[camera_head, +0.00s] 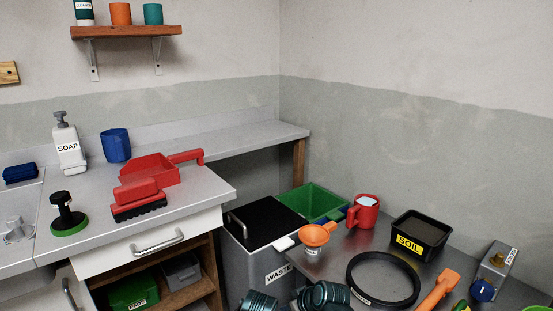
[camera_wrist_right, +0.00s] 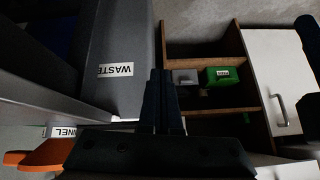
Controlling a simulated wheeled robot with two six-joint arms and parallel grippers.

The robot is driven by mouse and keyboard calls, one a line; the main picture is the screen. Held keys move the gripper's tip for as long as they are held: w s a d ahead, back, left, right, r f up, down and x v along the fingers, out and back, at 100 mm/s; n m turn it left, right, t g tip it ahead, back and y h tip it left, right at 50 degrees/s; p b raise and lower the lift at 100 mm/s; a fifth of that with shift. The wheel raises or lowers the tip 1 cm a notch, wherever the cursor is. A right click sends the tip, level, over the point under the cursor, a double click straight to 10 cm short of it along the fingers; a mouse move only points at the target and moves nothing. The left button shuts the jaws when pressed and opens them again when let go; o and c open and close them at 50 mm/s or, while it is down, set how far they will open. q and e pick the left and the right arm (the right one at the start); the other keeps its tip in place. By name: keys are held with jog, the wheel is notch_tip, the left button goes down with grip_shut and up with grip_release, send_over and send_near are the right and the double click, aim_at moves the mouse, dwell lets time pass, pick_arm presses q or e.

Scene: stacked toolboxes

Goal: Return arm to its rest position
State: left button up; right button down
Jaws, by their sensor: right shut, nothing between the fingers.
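My right gripper (camera_wrist_right: 160,75) shows in the right wrist view with its two dark fingers together and nothing between them. It is in front of the gap between the grey waste bin (camera_wrist_right: 130,85) and the wooden shelf unit (camera_wrist_right: 205,45). In the head view, teal parts of my own arm (camera_head: 325,295) show at the bottom, below the waste bin (camera_head: 262,222) and beside the metal table; the fingertips cannot be made out there. My left gripper is not in view.
The metal table on the right holds an orange funnel (camera_head: 314,236), a red mug (camera_head: 363,211), a black soil tray (camera_head: 420,234) and a black ring (camera_head: 383,280). A green bin (camera_head: 312,202) stands behind. The left counter (camera_head: 215,190) holds a red dustpan (camera_head: 150,169) and brush.

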jog(key=s+d+f+m+g+h, duration=0.2)
jog(key=s+d+m+g, duration=0.15)
jog(key=d, duration=0.35)
jog(key=s+d+f+m+g+h, duration=0.2)
jog(key=s+d+f+h, duration=0.1)
jog(key=s+d, duration=0.25)
jog(key=s+a+n+h, duration=0.1)
jog(key=s+a+n, duration=0.35)
jog(key=a, duration=0.55)
notch_tip(320, 180, up, 34)
jog(key=m+p, duration=0.1)
jog(key=p, duration=3.2)
jog(key=shift+s+d+g+p, duration=0.15)
jog(key=shift+s+g+p, duration=0.1)
jog(key=shift+g+p, duration=0.1)
